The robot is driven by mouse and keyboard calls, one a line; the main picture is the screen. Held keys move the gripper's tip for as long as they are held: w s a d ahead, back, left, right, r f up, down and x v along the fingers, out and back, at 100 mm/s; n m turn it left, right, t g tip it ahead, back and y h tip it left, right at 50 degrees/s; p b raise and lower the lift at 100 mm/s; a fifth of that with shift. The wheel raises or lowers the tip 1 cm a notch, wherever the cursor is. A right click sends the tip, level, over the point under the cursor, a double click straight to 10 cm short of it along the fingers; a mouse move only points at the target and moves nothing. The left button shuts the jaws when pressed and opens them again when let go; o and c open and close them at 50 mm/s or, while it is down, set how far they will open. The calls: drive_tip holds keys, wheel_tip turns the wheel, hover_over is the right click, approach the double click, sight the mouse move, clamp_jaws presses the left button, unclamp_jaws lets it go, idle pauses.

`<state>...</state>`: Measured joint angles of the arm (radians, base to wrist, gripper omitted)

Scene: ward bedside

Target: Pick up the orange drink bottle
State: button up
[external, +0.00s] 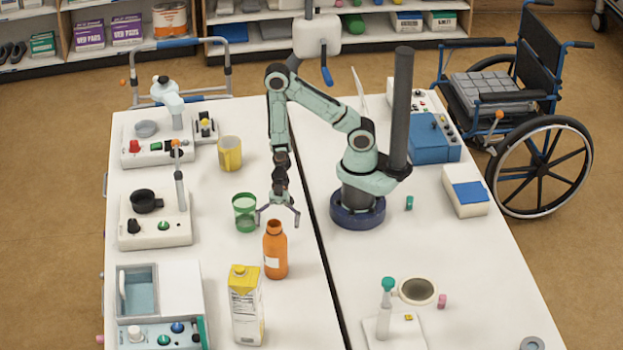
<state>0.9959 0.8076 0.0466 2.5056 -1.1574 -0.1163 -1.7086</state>
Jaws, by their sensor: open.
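The orange drink bottle (276,254) stands upright on the white table, left of the dark seam. It has a pale label low on its left side. My gripper (277,216) is open and points down. Its fingertips appear close to the bottle's top, one to the left and one to the right in the picture. I cannot tell whether the gripper is directly above the bottle or behind it. Nothing is held between the fingers.
A green cup (244,212) stands close to the left finger. A yellow-topped carton (246,305) stands in front of the bottle, to the left. A yellow mug (229,153) is farther back. Devices line the left edge. Bare table lies right of the bottle.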

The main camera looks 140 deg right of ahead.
sight(275, 263)
drive_tip(key=x, duration=0.3)
drive_tip(key=f+x, duration=0.1)
drive_tip(key=x, duration=0.3)
drive_tip(key=shift+f, duration=0.1)
drive_tip(key=shift+s, duration=0.1)
drive_tip(key=c, duration=1.3)
